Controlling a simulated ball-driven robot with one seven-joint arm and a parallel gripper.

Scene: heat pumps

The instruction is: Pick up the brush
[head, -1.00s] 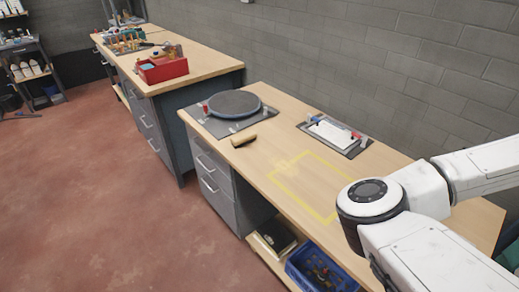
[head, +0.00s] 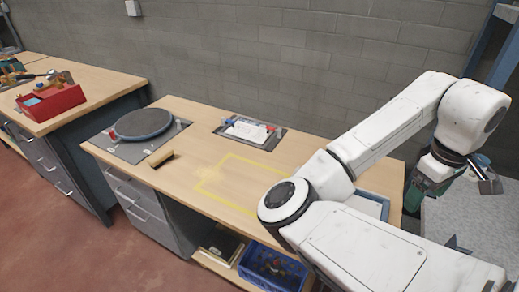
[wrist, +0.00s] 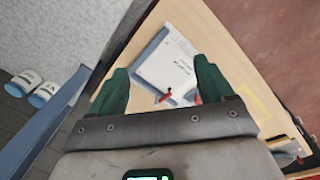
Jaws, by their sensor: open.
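The brush (head: 160,157), with a light wooden body and dark bristles, lies on the wooden workbench (head: 190,160) in the head view.
The dark round turntable (head: 143,124) and a white board (head: 247,131) on a mat stand at the back. A yellow outline (head: 212,181) marks bare bench. A blue-framed tray (head: 369,203) is partly behind my arm. A red toolbox (head: 52,102) and blue crate (head: 272,268) also show.

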